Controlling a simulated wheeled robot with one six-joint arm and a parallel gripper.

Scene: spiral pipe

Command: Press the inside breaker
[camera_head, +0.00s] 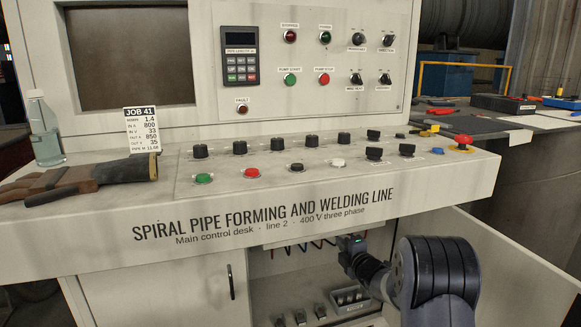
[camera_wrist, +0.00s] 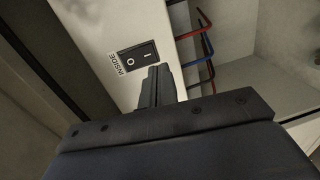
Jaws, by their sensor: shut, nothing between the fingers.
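The inside breaker (camera_wrist: 138,57) is a black rocker switch marked with a circle and a line, set in a pale panel. A label reading INSIDE (camera_wrist: 121,64) is beside it in the wrist view. My gripper (camera_wrist: 158,72) is shut and empty, with its fingertips just beside the rocker in the picture. I cannot tell whether they touch it. In the head view my arm reaches into the open cabinet (camera_head: 275,277) under the desk, and the breaker is hidden there.
Red and blue wires (camera_wrist: 199,55) run beside the panel in the wrist view. The open cabinet door (camera_head: 525,265) stands right of my arm. Several small parts (camera_head: 350,297) sit low in the cabinet. A glove (camera_head: 85,178) and a bottle (camera_head: 44,130) are on the desk.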

